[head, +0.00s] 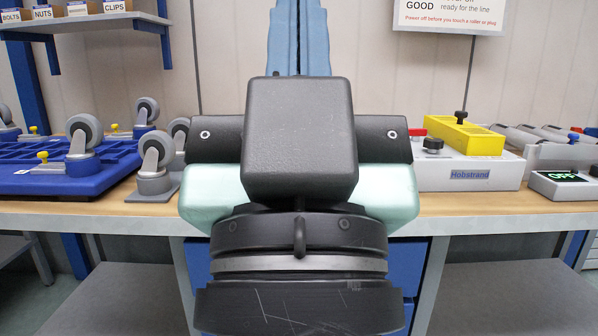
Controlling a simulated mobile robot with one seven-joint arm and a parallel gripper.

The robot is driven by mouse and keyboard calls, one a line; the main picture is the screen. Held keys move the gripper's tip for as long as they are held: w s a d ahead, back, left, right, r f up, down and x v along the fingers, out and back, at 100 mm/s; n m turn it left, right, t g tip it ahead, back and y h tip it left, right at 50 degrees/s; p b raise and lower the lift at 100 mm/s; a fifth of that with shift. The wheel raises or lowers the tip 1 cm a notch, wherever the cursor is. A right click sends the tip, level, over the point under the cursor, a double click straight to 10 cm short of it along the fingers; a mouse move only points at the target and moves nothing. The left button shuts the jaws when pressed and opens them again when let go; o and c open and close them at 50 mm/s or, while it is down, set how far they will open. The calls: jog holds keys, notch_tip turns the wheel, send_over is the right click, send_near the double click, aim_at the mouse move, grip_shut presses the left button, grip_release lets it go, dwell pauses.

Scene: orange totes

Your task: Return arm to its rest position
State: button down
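My gripper (298,140) fills the middle of the head view, seen from behind, in front of the workbench (460,203). A black box-shaped housing with dark side pieces and pale green parts shows above my black and silver wrist. The fingertips are hidden, so I cannot tell whether it is open or shut, or whether it holds anything. The middle of the bench is hidden behind it.
A blue tray (60,182) and grey casters (152,165) stand on the bench at left. A white unit with a yellow block (465,138) and a small box with a green display (565,184) stand at right. A shelf with labelled bins (85,20) hangs upper left.

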notch_tip(320, 180, up, 38)
jog(key=p, duration=3.6)
jog(key=shift+r, duration=0.2)
